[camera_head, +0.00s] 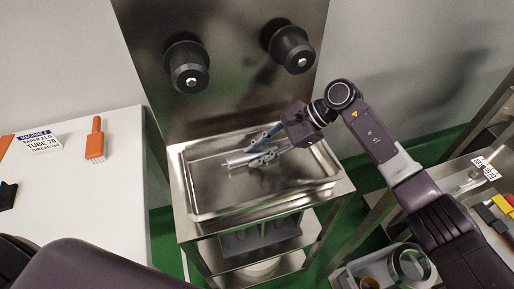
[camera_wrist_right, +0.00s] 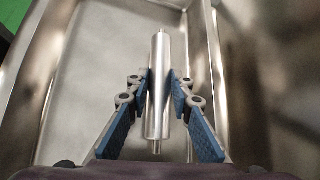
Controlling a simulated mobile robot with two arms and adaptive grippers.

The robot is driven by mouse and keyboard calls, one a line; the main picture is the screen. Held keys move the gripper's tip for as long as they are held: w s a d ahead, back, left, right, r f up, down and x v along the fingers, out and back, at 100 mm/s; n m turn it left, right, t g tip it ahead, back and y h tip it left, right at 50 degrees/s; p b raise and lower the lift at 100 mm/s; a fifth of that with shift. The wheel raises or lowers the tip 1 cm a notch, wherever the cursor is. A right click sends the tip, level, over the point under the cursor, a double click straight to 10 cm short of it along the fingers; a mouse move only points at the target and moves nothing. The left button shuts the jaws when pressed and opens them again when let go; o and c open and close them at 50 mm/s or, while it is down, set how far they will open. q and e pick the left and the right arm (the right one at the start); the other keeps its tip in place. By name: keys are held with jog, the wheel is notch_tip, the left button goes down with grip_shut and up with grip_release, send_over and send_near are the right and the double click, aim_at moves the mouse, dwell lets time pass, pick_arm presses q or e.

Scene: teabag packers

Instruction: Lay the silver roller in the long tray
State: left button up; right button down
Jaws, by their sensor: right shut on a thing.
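The silver roller (camera_head: 241,159) is a thin metal cylinder with narrower shaft ends. My right gripper (camera_head: 259,150) is shut on it, over the long steel tray (camera_head: 190,212). In the right wrist view the roller (camera_wrist_right: 159,85) lies between the two blue finger pads (camera_wrist_right: 159,90), pointing away from the wrist. The tray floor (camera_wrist_right: 95,75) shows behind it. I cannot tell whether the roller touches the tray floor. My left gripper is not in the head view.
Two black knobs (camera_head: 187,68) (camera_head: 289,49) stick out of the steel panel behind the tray. A white table (camera_head: 85,195) at left holds an orange brush (camera_head: 96,139) and a label card (camera_head: 41,141). A steel side table with a bin (camera_head: 408,265) stands at right.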

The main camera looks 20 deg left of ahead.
jog(key=shift+f, duration=0.2)
jog(key=c, duration=1.6)
grip_release()
jog(key=shift+d, duration=0.1)
jog(key=v, duration=1.2)
jog(key=shift+s, duration=0.1)
